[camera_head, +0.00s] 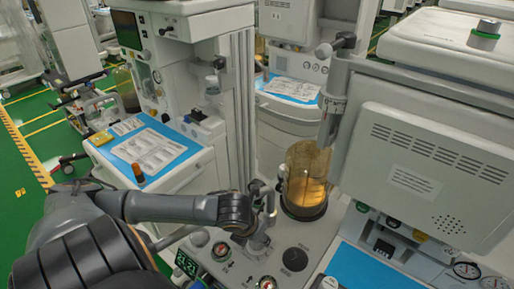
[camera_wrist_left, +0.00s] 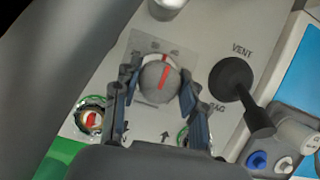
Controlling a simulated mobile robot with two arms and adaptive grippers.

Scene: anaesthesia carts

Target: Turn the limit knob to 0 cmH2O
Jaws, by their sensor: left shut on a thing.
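A round grey knob (camera_wrist_left: 159,84) with a red pointer stripe stands on the light grey panel in the left wrist view; I take it for the limit knob. Its stripe runs nearly upright, slightly tilted. In the head view my left gripper (camera_head: 262,232) reaches down to the panel beside the amber cylinder and hides the knob. My right gripper is in neither view.
A black knob (camera_wrist_left: 232,78) marked VENT is close to the right of the gripper. The amber cylinder (camera_head: 307,178) and a grey post (camera_head: 333,105) stand near the arm. A monitor housing (camera_head: 425,170) is on the right.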

